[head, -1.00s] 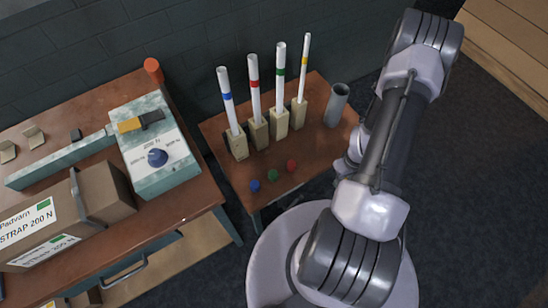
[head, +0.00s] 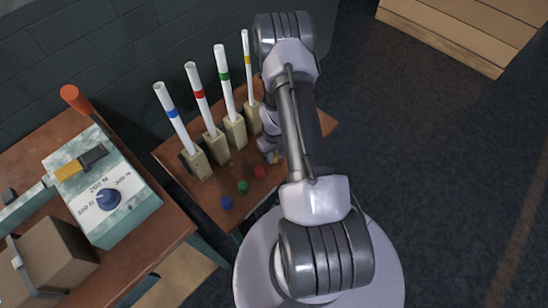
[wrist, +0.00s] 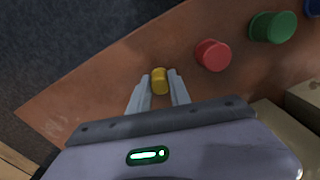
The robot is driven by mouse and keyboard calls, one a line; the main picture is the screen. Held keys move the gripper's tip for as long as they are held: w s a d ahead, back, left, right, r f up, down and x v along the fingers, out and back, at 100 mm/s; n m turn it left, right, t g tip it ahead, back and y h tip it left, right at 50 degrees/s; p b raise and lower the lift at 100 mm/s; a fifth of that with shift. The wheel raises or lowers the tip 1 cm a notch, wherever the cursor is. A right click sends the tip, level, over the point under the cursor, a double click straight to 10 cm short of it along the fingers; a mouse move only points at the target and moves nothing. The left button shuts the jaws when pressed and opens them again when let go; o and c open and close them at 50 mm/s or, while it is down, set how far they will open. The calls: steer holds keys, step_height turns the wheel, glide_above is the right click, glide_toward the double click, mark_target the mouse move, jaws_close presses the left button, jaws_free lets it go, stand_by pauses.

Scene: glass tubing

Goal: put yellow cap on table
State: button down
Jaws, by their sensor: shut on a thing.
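The yellow cap (wrist: 160,80) sits between the fingertips of my gripper (wrist: 159,86) in the wrist view, and the jaws are shut on it. In the head view my gripper (head: 271,153) is low at the right part of the small brown table (head: 222,212), partly hidden by my arm, with a speck of the yellow cap (head: 276,158) showing. The cap is at or just above the table top; I cannot tell whether it touches. The red cap (wrist: 212,55) is right of it in the wrist view, with the green cap (wrist: 273,27) beyond.
The blue cap (head: 226,202) lies at the table's front. Tubes with blue (head: 175,119), red (head: 200,97), green (head: 224,77) and yellow (head: 248,64) bands stand in blocks along the back. A bench with a dial box (head: 128,215) is at the left.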

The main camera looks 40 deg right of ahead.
steer(key=shift+f, duration=0.1)
steer(key=c, duration=1.2)
jaws_free()
